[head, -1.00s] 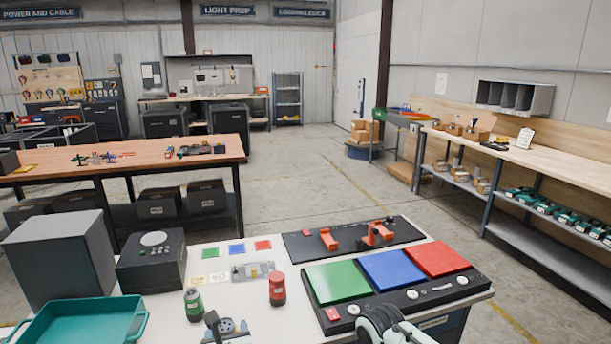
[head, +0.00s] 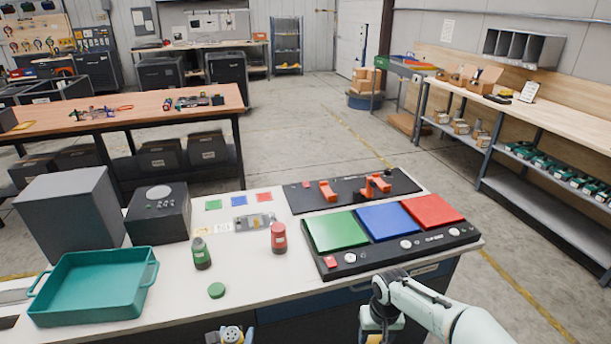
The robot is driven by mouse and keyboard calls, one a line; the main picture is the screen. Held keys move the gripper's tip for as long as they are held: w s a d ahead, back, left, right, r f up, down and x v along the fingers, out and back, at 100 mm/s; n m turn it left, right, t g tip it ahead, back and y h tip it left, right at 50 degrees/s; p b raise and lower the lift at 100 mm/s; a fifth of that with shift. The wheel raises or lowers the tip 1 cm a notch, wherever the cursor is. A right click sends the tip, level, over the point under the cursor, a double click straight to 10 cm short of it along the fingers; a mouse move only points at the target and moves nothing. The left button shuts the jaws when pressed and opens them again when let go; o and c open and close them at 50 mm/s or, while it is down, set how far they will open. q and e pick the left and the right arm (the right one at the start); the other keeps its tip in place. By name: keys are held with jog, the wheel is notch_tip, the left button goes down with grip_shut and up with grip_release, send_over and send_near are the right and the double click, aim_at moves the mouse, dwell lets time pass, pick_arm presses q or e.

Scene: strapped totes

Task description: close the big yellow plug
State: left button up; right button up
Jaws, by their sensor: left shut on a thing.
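My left gripper (head: 231,337) is at the bottom edge, in front of the white bench, with only its upper end in view. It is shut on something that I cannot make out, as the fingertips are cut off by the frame. Small yellow bits show at its sides; I cannot tell whether they belong to the big yellow plug. No yellow plug can be made out on the bench top. My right gripper (head: 378,322) is at the bottom right, in front of the bench. Its fingers are cut off below, so their opening is hidden.
The white bench (head: 270,283) holds a teal tray (head: 92,288), a green bottle (head: 201,254), a green disc (head: 216,290), a red bottle (head: 278,238) and a black panel (head: 345,264) with green, blue and red plates. A black board (head: 405,184) with orange parts lies behind the panel.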

pick_arm(q)
jog(key=shift+d, duration=0.1)
dwell(0.4)
jog(key=w+d+f+m+g+h, duration=0.2)
jog(key=d+m+h, duration=0.6)
jog(key=d, duration=0.5)
jog(key=shift+d+f+g+h, duration=0.2)
jog(key=shift+f+g+h, duration=0.3)
jog(key=shift+f, duration=0.4)
pick_arm(e)
jog(key=a+r+m, duration=0.4)
jog(key=a+r, duration=0.1)
jog(key=a, duration=0.6)
jog(key=a+r+m, duration=0.4)
jog(key=a+r, duration=0.1)
jog(key=a, duration=0.6)
jog(key=shift+w+a+r, duration=0.15)
jog(key=shift+w+a, duration=0.05)
jog(key=shift+w, duration=0.05)
jog(key=shift+f, duration=2.05)
